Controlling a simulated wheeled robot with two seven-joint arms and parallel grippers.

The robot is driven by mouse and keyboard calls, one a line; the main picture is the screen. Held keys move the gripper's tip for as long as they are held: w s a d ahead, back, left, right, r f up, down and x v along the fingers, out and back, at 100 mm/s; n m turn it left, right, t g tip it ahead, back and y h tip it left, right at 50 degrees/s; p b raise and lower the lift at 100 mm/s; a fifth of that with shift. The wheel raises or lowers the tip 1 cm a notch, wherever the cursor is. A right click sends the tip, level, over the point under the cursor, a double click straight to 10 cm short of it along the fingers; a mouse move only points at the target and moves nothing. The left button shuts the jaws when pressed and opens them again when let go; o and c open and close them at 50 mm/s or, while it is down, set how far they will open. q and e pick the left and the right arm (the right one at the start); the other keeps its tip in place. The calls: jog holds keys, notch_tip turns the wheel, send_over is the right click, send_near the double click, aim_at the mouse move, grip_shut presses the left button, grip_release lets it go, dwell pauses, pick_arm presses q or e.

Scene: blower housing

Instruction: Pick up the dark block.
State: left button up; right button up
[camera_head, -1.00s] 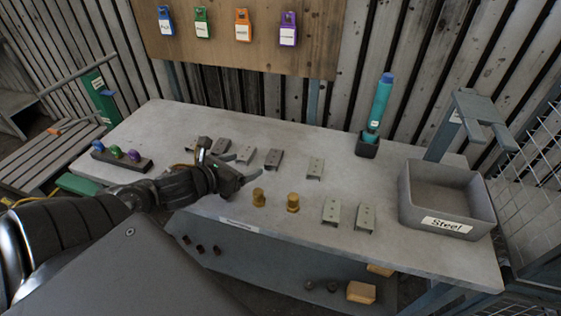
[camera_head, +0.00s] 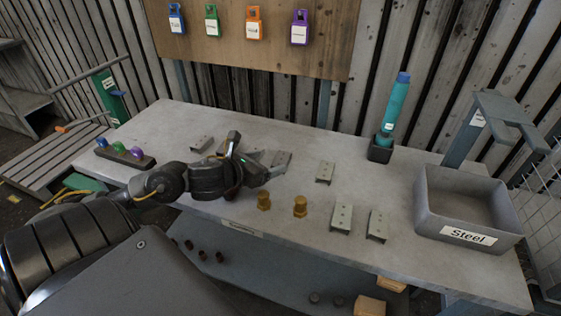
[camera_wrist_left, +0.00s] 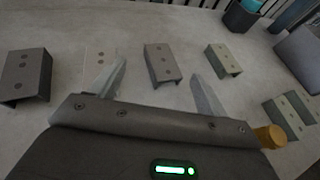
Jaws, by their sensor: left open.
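Several small metal channel blocks with holes in the top lie on the grey table (camera_head: 350,262). A dark grey block (camera_wrist_left: 162,62) lies between and beyond the finger tips in the left wrist view; in the head view this block (camera_head: 283,157) is partly hidden by my gripper. Another dark block (camera_wrist_left: 25,74) lies at the left of the wrist view, and in the head view this block (camera_head: 200,144) is at the back left. My left gripper (camera_head: 274,164) is open and empty, low over the table; its fingers also show in the wrist view (camera_wrist_left: 160,72). Whether it touches anything is unclear.
A paler block (camera_wrist_left: 100,64) lies beside the left finger, another block (camera_head: 325,172) to the right. Two brass bolts (camera_head: 263,201) and two light blocks (camera_head: 341,217) are nearer the front edge.

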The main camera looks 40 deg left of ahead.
aim_at(281, 159)
pick_arm(q)
jog(key=shift+d+p+x, duration=0.15)
jog(key=shift+p+x, duration=0.15)
jog(key=shift+x, duration=1)
jog(key=shift+d+p+x, duration=0.15)
jog(key=shift+p+x, duration=0.1)
jog(key=shift+x, duration=1.1)
jog(key=shift+f, duration=0.1)
jog(key=shift+s, duration=0.1)
jog(key=c, duration=1.5)
